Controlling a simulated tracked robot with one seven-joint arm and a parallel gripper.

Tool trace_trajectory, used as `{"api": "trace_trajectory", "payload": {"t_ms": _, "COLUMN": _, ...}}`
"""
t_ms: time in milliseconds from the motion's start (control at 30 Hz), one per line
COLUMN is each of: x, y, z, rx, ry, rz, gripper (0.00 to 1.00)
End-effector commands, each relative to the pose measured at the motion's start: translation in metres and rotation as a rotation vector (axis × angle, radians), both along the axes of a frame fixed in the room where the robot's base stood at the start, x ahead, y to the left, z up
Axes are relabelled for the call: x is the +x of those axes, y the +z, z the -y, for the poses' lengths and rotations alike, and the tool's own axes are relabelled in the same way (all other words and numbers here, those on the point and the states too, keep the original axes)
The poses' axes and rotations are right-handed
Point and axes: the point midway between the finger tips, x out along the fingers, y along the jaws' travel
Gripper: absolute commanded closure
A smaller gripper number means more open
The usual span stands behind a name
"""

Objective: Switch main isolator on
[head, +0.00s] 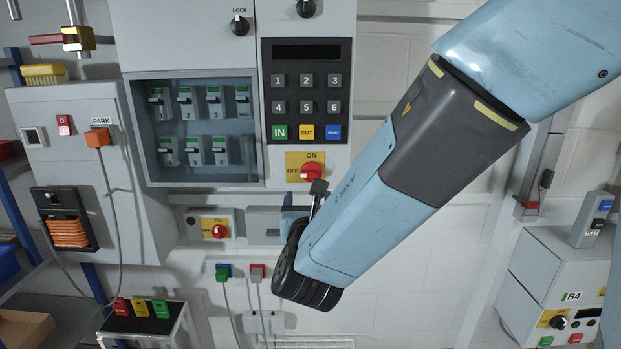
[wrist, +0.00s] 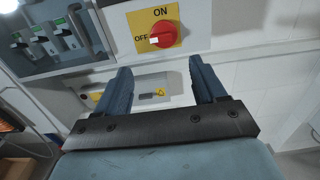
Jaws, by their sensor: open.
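A red rotary knob on a yellow ON/OFF plate (head: 312,172) sits below the keypad on the grey cabinet. In the wrist view the red knob (wrist: 163,35) has its white mark toward OFF, at the left. A second red knob on a yellow plate (head: 219,231) is on a small box lower left. No label shows which is the main isolator. My gripper (wrist: 160,68) is open and empty, its blue fingers below the upper knob in the wrist view, apart from it. In the head view my arm hides most of the gripper.
A keypad (head: 306,90) is above the upper knob. An open recess with several green-marked breakers (head: 190,125) is to its left. A grey panel with an orange PARK plug (head: 98,138) stands further left. White wall lies to the right.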

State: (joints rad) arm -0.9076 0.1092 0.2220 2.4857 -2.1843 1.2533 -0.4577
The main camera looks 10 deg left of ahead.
Motion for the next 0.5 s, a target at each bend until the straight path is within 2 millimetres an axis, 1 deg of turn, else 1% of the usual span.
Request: {"api": "trace_trajectory", "payload": {"t_ms": 500, "x": 0.086, "y": 0.000, "z": -0.020, "rx": 0.002, "ry": -0.003, "rz": -0.001, "gripper": 0.30}}
